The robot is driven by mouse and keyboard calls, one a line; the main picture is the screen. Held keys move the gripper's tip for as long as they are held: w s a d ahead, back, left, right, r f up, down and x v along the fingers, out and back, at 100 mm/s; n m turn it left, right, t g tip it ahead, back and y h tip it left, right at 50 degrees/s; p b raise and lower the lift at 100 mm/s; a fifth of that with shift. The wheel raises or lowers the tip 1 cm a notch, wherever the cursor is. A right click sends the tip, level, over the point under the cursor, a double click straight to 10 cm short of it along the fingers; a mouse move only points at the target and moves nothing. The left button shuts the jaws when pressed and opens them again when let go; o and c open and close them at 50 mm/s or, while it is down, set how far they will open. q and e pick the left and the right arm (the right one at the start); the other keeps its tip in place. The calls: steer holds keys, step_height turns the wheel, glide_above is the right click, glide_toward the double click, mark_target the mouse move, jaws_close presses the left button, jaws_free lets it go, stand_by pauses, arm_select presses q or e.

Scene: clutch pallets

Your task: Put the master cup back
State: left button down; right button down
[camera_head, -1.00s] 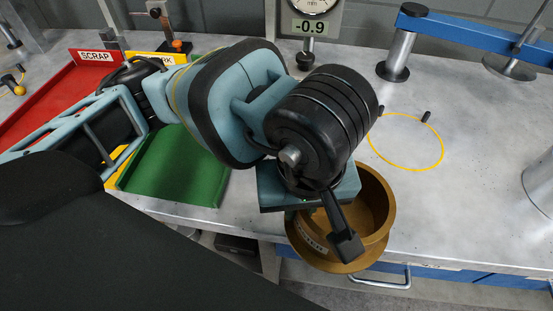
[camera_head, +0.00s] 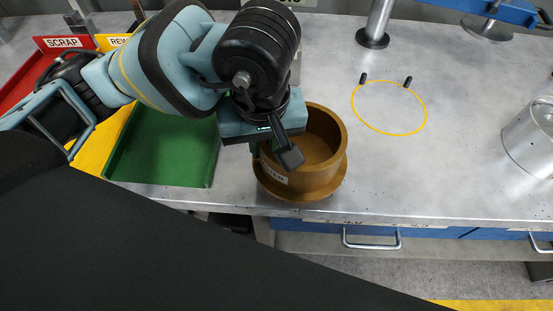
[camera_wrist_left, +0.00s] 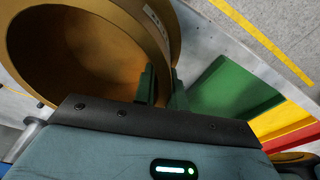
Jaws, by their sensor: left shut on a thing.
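The master cup (camera_head: 318,148) is a bronze-coloured, open-topped cup with a wide base flange and a white label on its side. In the head view it is upright or nearly so, over the bench's front edge; I cannot tell whether it touches the bench. My left gripper (camera_head: 257,150) is shut on the left part of its wall. In the left wrist view the green fingers (camera_wrist_left: 162,85) straddle the wall of the cup (camera_wrist_left: 70,60). A yellow ring outline (camera_head: 427,112) with two small black pegs lies on the bench to the right. My right gripper is out of view.
A green tray (camera_head: 165,150) stands left of the cup, beside a yellow rework tray (camera_head: 90,160) and a red scrap tray (camera_head: 40,80). A metal cylinder (camera_head: 530,135) stands at the right. Bench between cup and ring is clear. A blue frame (camera_head: 510,10) stands behind.

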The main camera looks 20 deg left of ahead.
arm_select(q)
steer(key=w+a, duration=0.5)
steer(key=shift+a+f+p, duration=0.1)
steer(key=shift+f+p, duration=0.1)
steer(key=shift+p, duration=0.1)
steer(key=shift+w, duration=0.1)
steer(key=shift+w+a, duration=0.4)
steer(key=shift+a, duration=0.1)
step_height(320, 180, down, 4)
steer(key=shift+r, duration=0.2)
steer(key=shift+f, duration=0.2)
steer(key=c, duration=1.5)
jaws_free()
steer(key=shift+s, duration=0.1)
steer(key=shift+o, duration=0.2)
